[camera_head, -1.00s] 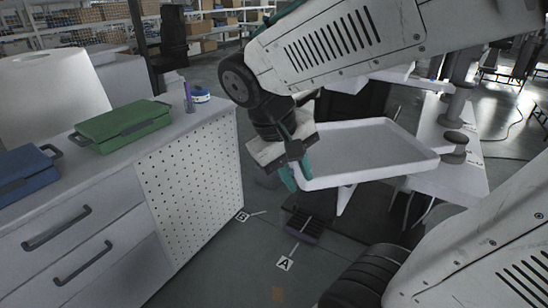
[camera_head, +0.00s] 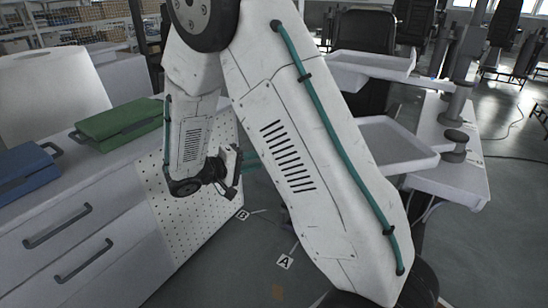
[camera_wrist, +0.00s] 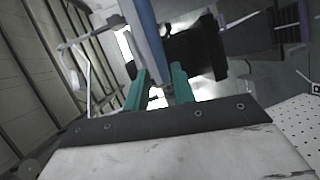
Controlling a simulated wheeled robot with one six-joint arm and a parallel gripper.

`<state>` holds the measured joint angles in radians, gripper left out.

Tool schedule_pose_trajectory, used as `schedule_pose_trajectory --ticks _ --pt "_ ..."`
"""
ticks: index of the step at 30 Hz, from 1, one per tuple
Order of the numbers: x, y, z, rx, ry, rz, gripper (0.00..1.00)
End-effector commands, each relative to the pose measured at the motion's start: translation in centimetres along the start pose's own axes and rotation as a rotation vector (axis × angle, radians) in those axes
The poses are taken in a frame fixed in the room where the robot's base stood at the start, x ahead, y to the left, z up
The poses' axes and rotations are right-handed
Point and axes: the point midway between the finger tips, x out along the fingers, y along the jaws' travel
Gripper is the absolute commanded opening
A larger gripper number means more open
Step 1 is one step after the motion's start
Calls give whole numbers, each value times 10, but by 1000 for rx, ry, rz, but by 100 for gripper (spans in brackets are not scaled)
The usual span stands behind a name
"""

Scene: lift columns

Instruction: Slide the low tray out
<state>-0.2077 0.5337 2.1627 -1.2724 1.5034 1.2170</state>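The low tray (camera_head: 400,150) is a shallow pale tray with a raised rim, beside the lift column at the right. Its left part is hidden behind my arm in the head view. A second, upper tray (camera_head: 372,66) sits above it. My gripper (camera_head: 251,160) is left of the low tray, in front of the perforated cabinet side, apart from the tray. In the wrist view its teal fingers (camera_wrist: 160,92) stand apart with nothing seen between them, so it is open and empty.
The white cabinet (camera_head: 95,235) with drawers stands at the left, close to my arm. A green case (camera_head: 118,120) and a blue case (camera_head: 25,172) lie on it. Floor markers A (camera_head: 285,262) and B (camera_head: 243,215) lie on open floor.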

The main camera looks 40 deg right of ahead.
Motion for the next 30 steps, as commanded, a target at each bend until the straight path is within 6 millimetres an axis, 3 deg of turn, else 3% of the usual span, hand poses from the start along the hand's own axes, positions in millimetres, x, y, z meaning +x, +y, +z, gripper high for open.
schedule_pose_trajectory --ticks 12,24,27,30 --pt "62 1 1 0 -4 -1 25" --pt "71 0 1 0 -2 -1 25" --pt "71 0 1 0 -2 -2 0" --pt "71 0 1 0 -2 -2 0"
